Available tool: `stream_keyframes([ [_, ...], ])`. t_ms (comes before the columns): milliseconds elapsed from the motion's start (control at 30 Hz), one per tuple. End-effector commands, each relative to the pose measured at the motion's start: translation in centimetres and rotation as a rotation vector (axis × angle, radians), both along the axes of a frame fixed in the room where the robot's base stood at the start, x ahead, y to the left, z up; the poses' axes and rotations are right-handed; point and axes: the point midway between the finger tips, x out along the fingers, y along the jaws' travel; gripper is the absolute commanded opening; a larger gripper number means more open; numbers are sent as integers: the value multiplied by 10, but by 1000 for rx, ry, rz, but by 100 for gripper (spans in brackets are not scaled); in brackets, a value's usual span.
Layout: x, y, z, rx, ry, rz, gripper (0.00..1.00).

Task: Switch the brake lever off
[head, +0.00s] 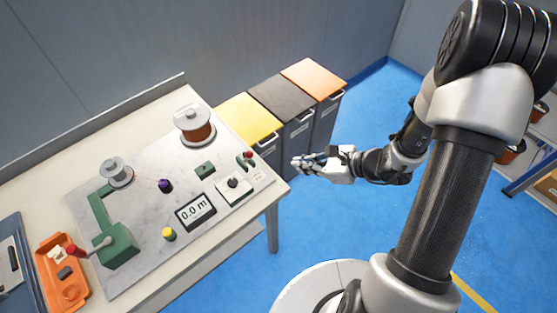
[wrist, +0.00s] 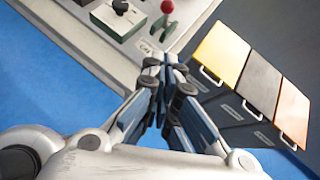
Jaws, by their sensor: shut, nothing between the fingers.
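The small lever with a red ball knob (head: 248,155), which looks like the brake lever, stands on a green base at the right end of the winder's grey plate. It also shows at the top of the wrist view (wrist: 167,8), standing upright on its plate there. My gripper (head: 298,163) is shut and empty, off the right edge of the bench, to the right of the lever and apart from it. In the wrist view my closed fingers (wrist: 165,62) point toward the bench edge, below the lever.
A black knob on a white box (head: 233,184) sits beside the lever. A wire spool (head: 194,127) stands behind it; a display (head: 195,212) reads 0.0 m. A green crank with a red handle (head: 118,246) is at left. Yellow, black and orange-lidded bins (head: 313,78) stand behind my gripper.

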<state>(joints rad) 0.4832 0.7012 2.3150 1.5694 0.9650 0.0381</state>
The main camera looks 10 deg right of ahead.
Motion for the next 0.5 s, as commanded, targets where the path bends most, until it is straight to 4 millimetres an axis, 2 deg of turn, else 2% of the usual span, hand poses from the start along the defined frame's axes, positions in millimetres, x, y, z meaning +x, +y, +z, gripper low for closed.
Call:
stream_keyframes([
  [500,42,69,-59,-1,1,6,0],
])
